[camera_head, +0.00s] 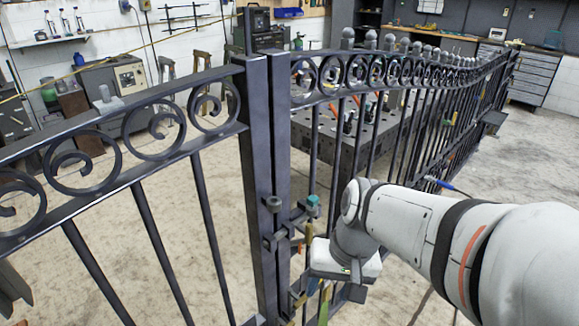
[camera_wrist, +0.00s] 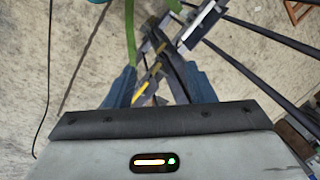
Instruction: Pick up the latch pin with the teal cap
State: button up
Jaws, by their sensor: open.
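The latch pin's teal cap (camera_head: 312,201) stands just right of the gate's meeting posts in the head view, by the latch brackets (camera_head: 285,235). The pin's shaft below the cap is mostly hidden or too small to make out. A small piece of teal (camera_wrist: 98,1) shows at the top edge of the wrist view; I cannot tell if it is the cap. My gripper (camera_wrist: 160,86) is open, with its two bluish fingers apart over dark gate metal and a yellow strip. In the head view my wrist is below and right of the cap, apart from it.
The dark scroll gate (camera_head: 259,150) runs across the view, its bars close to my arm. A grey knob (camera_head: 273,203) is on the post left of the cap. A metal work table (camera_head: 345,140) stands behind the gate. Floor at the right is clear.

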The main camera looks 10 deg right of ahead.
jog(key=w+a+m+g+y+p, duration=0.2)
jog(key=w+a+m+y, duration=0.2)
jog(key=a+m+y, duration=0.25)
jog(key=m+t+y+p, duration=0.2)
jog(key=m+t+p, duration=0.3)
jog(key=m+t, duration=1.3)
send_near(309, 197)
jog(key=w+m+g, duration=0.1)
jog(key=w+r+m+g, duration=0.1)
jog(key=w, duration=0.1)
jog(key=shift+w+a, duration=0.2)
jog(key=shift+w, duration=0.1)
jog(key=shift+w+a, duration=0.1)
jog(key=shift+w, duration=0.2)
jog(key=p+x, duration=0.1)
jog(key=x, duration=0.3)
jog(key=p+x, duration=0.1)
jog(key=x, duration=0.1)
jog(key=shift+a+r+p, duration=0.15)
jog(key=shift+a+p, duration=0.15)
jog(key=shift+a, duration=0.25)
jog(key=shift+w+a, duration=0.1)
jog(key=shift+w, duration=0.05)
jog(key=shift+c, duration=0.2)
